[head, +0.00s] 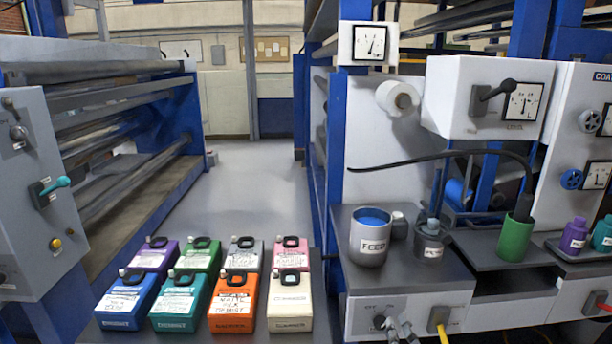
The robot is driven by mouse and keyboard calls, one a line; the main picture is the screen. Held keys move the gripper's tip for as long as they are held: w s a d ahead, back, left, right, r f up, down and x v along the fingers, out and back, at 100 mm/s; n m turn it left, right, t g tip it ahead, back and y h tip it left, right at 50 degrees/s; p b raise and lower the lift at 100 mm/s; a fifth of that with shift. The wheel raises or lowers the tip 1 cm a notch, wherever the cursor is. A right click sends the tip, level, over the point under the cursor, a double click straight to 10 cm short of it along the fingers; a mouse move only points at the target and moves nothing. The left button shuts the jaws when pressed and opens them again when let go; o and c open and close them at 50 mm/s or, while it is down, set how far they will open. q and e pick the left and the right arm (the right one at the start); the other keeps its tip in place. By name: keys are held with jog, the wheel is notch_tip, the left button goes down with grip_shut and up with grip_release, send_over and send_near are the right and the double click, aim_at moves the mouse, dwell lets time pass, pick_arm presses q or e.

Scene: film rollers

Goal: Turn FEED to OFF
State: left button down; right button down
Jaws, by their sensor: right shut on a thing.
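A cup labelled FEED (368,247), grey with blue liquid, stands on the right machine's ledge. Below it, a light front panel (362,303) carries small markings, too small to read surely, and a dark knob (379,322) at its lower left. My right gripper (398,331) is at the bottom edge of the view, shut on the knob; its fingers partly cover it, so its pointing direction is hard to tell. My left gripper is not in view.
A yellow-handled part (438,319) sits just right of the knob. A green cup (515,238) and a dark pot (430,243) stand on the ledge. Several coloured labelled boxes (233,307) fill the table at left. The aisle floor (245,185) is clear.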

jog(key=shift+w+a+r, duration=0.25)
jog(key=shift+a+r, duration=0.7)
jog(key=shift+a, duration=0.1)
jog(key=shift+a+r+b, duration=0.15)
jog(key=shift+a+b, duration=0.2)
jog(key=shift+r, duration=0.1)
jog(key=shift+d+r+p, duration=0.1)
jog(key=shift+r+p, duration=0.15)
jog(key=shift+p, duration=0.05)
jog(key=s, duration=0.6)
jog(key=shift+d+f+p, duration=0.3)
jog(key=shift+d+f, duration=0.05)
jog(key=shift+f, duration=0.1)
